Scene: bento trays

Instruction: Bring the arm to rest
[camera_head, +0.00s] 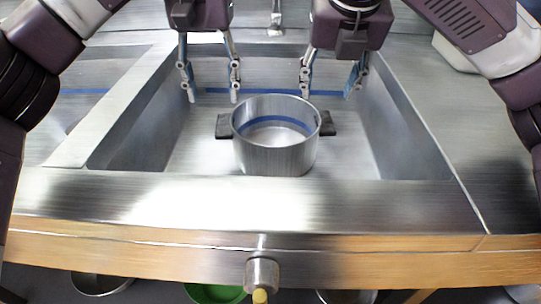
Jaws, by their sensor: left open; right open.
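My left gripper (213,97) hangs open and empty over the back left part of a sunken metal basin, pointing down. My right gripper (325,94) hangs open and empty to its right, also pointing down. A metal pot (277,155) with two dark side handles stands upright in the basin, in front of and between the two grippers. Both grippers look apart from the pot. The pot's inside looks empty, with a blue band around its inner wall.
The basin (135,128) is set in a metal counter (250,208) with a wooden front edge. A tap (275,20) stands behind it. A knob (262,274) sticks out at the front. A green bowl (215,293) and metal vessels (98,284) lie below.

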